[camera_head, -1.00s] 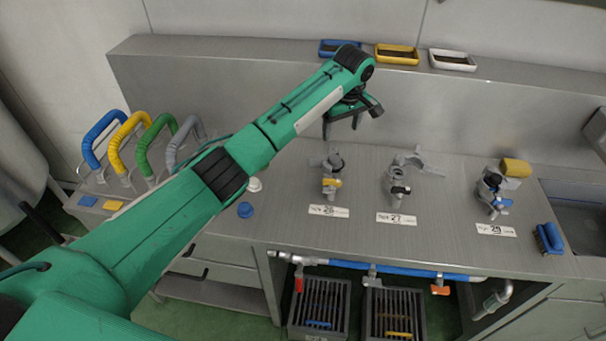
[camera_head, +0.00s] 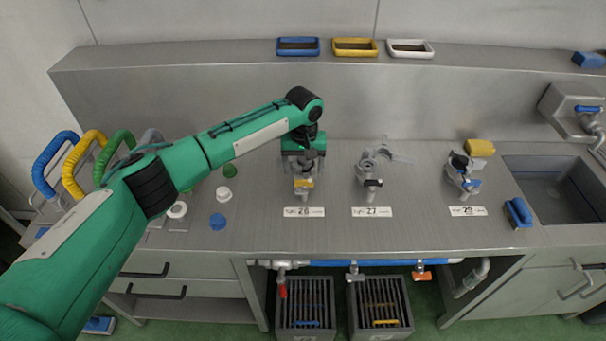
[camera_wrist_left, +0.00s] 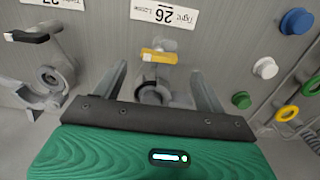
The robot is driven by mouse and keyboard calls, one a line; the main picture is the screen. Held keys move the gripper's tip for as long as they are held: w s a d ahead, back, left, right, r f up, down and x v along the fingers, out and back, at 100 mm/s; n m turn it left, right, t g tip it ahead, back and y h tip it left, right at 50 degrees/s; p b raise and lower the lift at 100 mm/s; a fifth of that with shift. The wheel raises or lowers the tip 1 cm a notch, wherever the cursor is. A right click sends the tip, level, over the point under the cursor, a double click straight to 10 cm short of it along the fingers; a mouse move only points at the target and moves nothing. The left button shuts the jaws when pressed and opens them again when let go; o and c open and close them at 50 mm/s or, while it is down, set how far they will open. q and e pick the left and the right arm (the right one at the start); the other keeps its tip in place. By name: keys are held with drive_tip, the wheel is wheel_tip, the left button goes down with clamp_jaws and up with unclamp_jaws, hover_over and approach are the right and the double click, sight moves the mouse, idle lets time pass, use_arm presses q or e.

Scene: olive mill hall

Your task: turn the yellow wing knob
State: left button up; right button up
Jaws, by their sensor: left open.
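The yellow wing knob (camera_head: 303,183) sits on the front of a grey metal fitting behind the label marked 26 (camera_head: 304,212). It also shows in the left wrist view (camera_wrist_left: 158,56), in front of the fitting's round grey body (camera_wrist_left: 153,92). My left gripper (camera_head: 303,172) is over this fitting, pointing down. In the left wrist view its two fingers (camera_wrist_left: 160,84) are apart, one on each side of the fitting, with the knob just beyond the tips. I cannot tell whether they touch the fitting. My right gripper is not in view.
Fitting 27 with a black knob (camera_head: 373,183) and fitting 29 with a blue knob (camera_head: 470,184) stand to the right. A sink (camera_head: 555,190) is at far right. Coloured trays line the back ledge.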

sight(304, 180)
use_arm(q)
drive_tip(key=shift+f+p, duration=0.4)
drive_tip(key=shift+f, duration=2.15)
drive_tip(key=c, duration=1)
